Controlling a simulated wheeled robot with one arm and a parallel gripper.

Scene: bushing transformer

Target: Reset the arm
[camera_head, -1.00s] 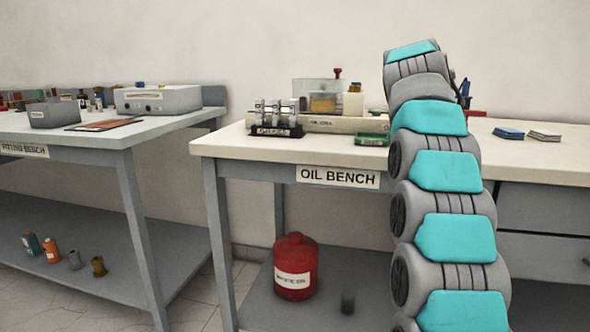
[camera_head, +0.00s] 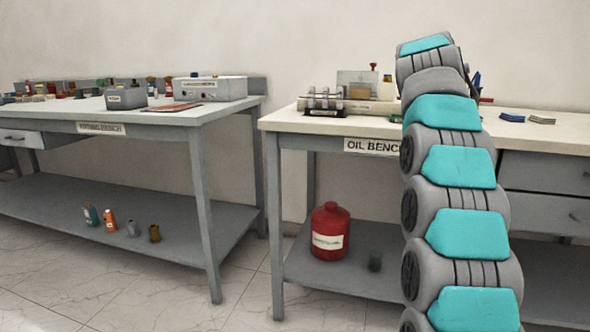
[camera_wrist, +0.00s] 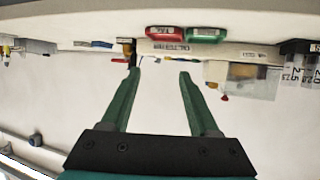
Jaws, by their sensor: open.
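My gripper (camera_wrist: 161,75) shows in the wrist view with its two green fingers apart and nothing between them. That view is upside down, with the bench top along its upper edge. In the head view my grey and teal arm stands upright in front of the oil bench (camera_head: 285,122). The gripper itself is hidden behind the arm there.
The fitting bench (camera_head: 230,113) stands at the left, with a grey bin (camera_head: 126,98) and a grey box (camera_head: 210,88) on top. A red can (camera_head: 330,232) sits on the oil bench's lower shelf. Tiled floor (camera_head: 150,290) is open in front.

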